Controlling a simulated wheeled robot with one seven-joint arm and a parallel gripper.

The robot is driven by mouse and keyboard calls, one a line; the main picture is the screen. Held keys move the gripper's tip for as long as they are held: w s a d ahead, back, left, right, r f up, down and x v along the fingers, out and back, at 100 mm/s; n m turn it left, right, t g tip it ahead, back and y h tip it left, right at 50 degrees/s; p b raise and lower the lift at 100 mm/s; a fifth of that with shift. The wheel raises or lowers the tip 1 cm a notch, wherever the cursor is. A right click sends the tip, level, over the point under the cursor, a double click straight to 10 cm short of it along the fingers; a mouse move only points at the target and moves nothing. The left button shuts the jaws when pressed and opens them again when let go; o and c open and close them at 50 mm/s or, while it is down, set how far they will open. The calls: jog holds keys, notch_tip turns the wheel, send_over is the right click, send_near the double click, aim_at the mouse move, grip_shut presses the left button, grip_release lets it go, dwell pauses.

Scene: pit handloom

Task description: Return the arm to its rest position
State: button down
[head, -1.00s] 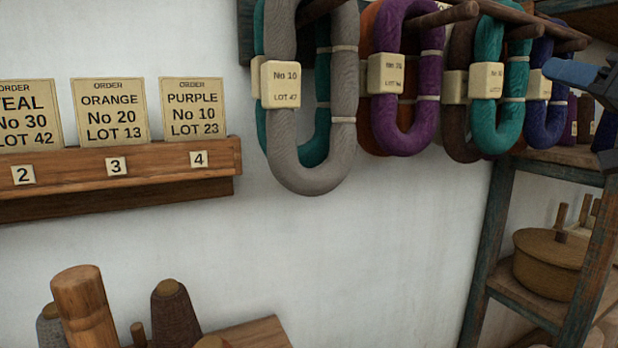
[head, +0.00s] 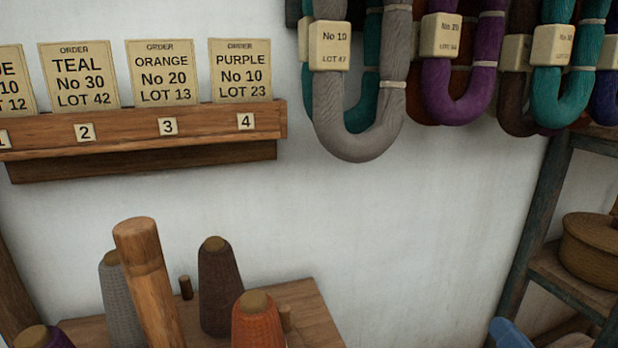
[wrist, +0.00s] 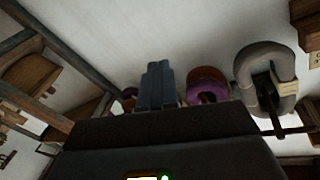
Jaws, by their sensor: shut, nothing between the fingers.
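My gripper (wrist: 157,70) shows in the wrist view with its two dark blue fingers pressed together and nothing between them. A blue part of my arm (head: 509,334) shows at the bottom right edge of the head view. The fingers themselves cannot be made out there. In the wrist view a grey yarn hank (wrist: 265,52) and a purple hank (wrist: 208,78) appear beyond and to the right of the fingers. I cannot tell their distance from the fingers.
Several hanks, the grey one (head: 359,148) nearest, hang on the wall. A card ledge (head: 200,122) is at left. Yarn cones, one orange (head: 258,322), stand on a wooden surface below. A shelf frame (head: 533,225) with a round basket (head: 590,250) is at right.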

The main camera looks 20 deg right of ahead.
jog(key=s+a+f+n+g+y, duration=0.1)
jog(key=s+a, duration=0.3)
jog(key=s, duration=0.4)
jog(key=s+a+f+n+y, duration=0.2)
jog(key=s+a+f+n, duration=0.1)
jog(key=s, duration=0.6)
jog(key=s+a+f+n+g+y, duration=0.1)
jog(key=s+a+f+n, duration=0.2)
jog(key=s, duration=0.5)
jog(key=shift+s+a+n+g, duration=0.25)
jog(key=shift+a+n, duration=0.25)
jog(key=shift+a, duration=0.55)
jog(key=shift+f, duration=0.1)
